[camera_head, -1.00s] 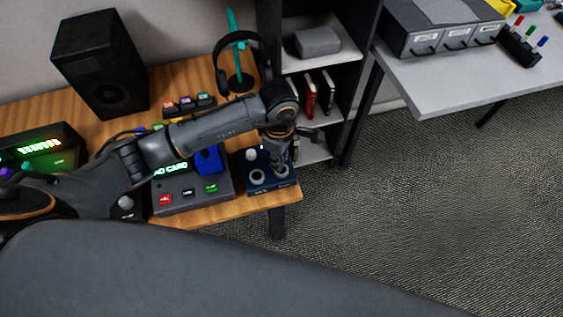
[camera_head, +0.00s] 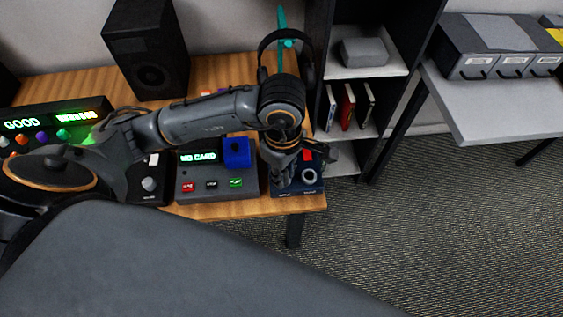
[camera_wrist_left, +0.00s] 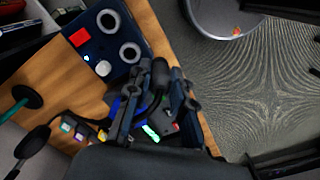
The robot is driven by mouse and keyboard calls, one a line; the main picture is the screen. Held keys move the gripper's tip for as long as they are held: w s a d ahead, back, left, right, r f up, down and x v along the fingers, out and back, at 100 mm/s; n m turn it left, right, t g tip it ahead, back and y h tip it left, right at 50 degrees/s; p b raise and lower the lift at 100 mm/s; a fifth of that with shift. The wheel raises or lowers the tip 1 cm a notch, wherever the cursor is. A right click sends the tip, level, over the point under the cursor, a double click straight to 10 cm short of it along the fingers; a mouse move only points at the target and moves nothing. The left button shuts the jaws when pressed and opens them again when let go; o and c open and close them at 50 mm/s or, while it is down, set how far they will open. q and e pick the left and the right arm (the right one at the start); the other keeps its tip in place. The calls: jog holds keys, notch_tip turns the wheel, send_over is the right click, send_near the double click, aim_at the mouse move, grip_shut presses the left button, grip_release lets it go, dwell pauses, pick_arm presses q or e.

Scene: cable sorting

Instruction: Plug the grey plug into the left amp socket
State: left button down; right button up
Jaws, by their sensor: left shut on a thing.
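The amp (camera_head: 318,189) is a dark blue box at the right front corner of the wooden desk. In the left wrist view the amp (camera_wrist_left: 92,50) shows two pale ring sockets, a red square and a white knob. Both rings look empty there. In the head view one ring socket (camera_head: 309,177) shows; my gripper hides the other. My left gripper (camera_head: 284,183) points down over the amp's left part. In the left wrist view my left gripper (camera_wrist_left: 158,78) is shut on the dark grey plug (camera_wrist_left: 160,72), whose end appears near the lower ring, apart from it. My right gripper is out of view.
A card reader box (camera_head: 215,187) with a blue block stands left of the amp. Headphones on a teal stand (camera_head: 284,42) and a black speaker (camera_head: 147,50) are behind. A shelf (camera_head: 365,68) is close on the right. Open floor lies beyond the desk's right edge.

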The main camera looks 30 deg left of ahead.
pick_arm(q)
jog(key=shift+w+a+f+b, duration=0.45)
jog(key=shift+w+f, duration=0.55)
jog(key=shift+f, duration=0.45)
jog(key=shift+w+a+f+b, duration=0.2)
jog(key=shift+w+a+f, duration=0.35)
jog(key=shift+w+f, duration=0.7)
jog(key=shift+w+a+f+b, duration=0.45)
jog(key=shift+w+f, duration=0.3)
jog(key=shift+f, duration=0.95)
jog(key=shift+f+b, duration=0.35)
jog(key=shift+b, duration=0.5)
jog(key=shift+a+f+b, duration=0.1)
jog(key=shift+f+b, duration=0.7)
jog(key=shift+b, duration=0.3)
jog(key=c, duration=0.6)
grip_release()
